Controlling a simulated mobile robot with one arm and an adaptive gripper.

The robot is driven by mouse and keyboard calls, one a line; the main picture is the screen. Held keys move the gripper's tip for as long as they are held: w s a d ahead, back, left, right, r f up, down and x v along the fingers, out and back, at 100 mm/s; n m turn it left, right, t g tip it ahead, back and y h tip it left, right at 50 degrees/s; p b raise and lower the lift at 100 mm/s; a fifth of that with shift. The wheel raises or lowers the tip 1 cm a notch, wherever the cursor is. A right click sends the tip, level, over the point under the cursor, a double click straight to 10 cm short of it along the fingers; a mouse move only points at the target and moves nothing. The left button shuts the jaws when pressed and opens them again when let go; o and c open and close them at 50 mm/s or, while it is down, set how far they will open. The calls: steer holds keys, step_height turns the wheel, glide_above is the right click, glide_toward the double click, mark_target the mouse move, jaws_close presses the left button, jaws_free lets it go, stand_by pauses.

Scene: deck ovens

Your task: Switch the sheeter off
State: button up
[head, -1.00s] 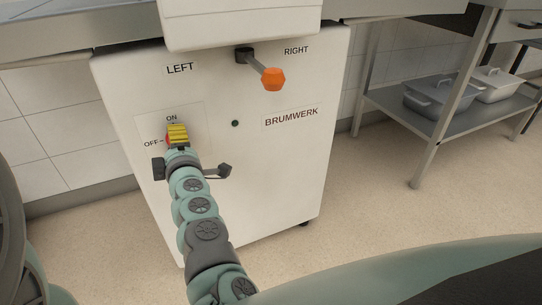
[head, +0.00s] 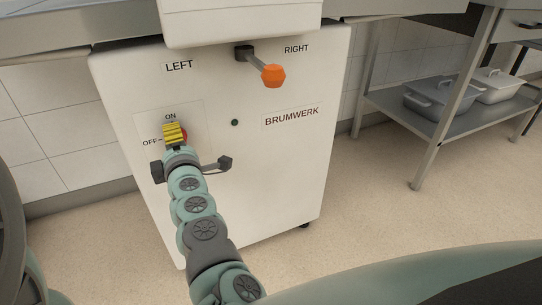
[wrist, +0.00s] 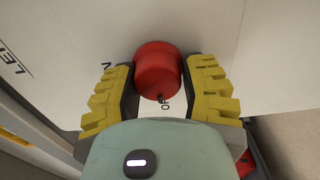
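The sheeter is a white cabinet (head: 260,180) with a red switch knob (head: 184,135) on its front, between the words ON and OFF. My gripper (head: 173,133) is at the knob and hides most of it in the head view. In the wrist view the red knob (wrist: 157,72) sits between the two yellow-padded fingers of my gripper (wrist: 158,82). Both fingertips lie against its sides with no clear gap. A small dark mark shows at the knob's lower rim, beside a printed letter. Which label the knob points to is hard to tell.
An orange-ended lever (head: 273,75) sticks out above right, between the words LEFT and RIGHT. A small dark round spot (head: 235,122) is right of the switch. A steel shelf (head: 440,118) with lidded pans stands at right. The floor between is clear.

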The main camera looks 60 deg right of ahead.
steer(key=o, duration=0.5)
steer(key=shift+c, duration=0.2)
steer(key=shift+s, duration=0.1)
steer(key=v, duration=1.2)
steer(key=shift+d, duration=0.1)
